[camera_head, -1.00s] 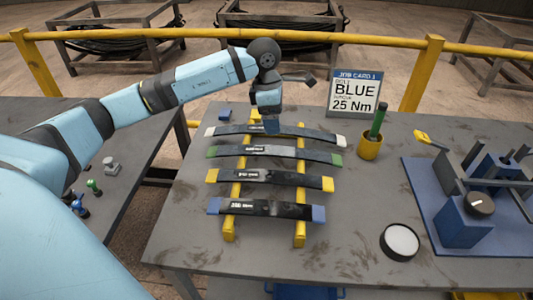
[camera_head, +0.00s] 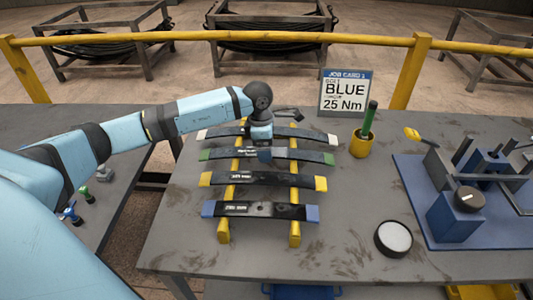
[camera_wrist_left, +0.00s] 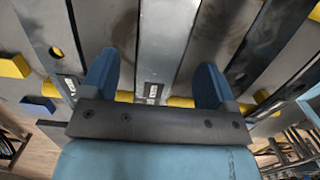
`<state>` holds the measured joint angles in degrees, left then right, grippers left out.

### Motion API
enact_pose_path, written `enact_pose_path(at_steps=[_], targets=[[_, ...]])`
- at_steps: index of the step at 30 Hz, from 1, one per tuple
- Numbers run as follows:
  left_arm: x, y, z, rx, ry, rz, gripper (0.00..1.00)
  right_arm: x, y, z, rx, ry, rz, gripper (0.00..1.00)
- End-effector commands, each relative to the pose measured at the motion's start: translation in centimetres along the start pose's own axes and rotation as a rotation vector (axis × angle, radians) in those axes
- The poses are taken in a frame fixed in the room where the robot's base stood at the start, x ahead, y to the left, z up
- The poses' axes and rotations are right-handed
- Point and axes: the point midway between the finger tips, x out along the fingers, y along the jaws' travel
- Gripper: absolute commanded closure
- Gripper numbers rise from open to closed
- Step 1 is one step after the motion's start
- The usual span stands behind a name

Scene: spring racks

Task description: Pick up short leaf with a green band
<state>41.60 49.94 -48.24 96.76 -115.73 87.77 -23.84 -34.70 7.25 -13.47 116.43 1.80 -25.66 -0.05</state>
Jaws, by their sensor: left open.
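The leaf with green bands (camera_head: 300,156) is a dark, slightly bowed bar, second from the back of the rack. Its green ends show in the head view. My left gripper (camera_head: 265,154) points down over the middle of this leaf. In the left wrist view its two blue fingers (camera_wrist_left: 158,62) are spread open, with a grey leaf (camera_wrist_left: 165,42) running between them. No band shows on that leaf there, and contact cannot be told. My right gripper is not in view.
Leaves with white (camera_head: 310,134), yellow (camera_head: 270,179) and blue bands (camera_head: 265,210) lie parallel across two yellow rails (camera_head: 225,228). A job card (camera_head: 346,92), yellow cup (camera_head: 362,144), round white-topped tin (camera_head: 394,238) and blue fixture (camera_head: 456,215) stand to the right.

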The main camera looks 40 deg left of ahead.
Motion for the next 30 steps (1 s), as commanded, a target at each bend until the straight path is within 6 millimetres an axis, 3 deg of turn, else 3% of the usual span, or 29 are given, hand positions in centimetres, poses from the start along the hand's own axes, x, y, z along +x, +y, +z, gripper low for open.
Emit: enact_pose_path(at_steps=[5, 12, 20, 30], targets=[[2.5, 0.1, -0.1, -0.001, 0.0, -0.002, 0.19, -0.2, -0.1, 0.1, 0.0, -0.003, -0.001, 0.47], [2.8, 0.1, -0.1, 0.0, 0.0, 0.0, 0.19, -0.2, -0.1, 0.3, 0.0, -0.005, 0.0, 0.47], [2.8, 0.1, -0.1, 0.0, 0.0, 0.0, 0.77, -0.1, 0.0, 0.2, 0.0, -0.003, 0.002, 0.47], [2.4, 0.2, 0.0, 0.0, -0.003, 0.003, 0.77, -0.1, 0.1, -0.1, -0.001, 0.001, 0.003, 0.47]])
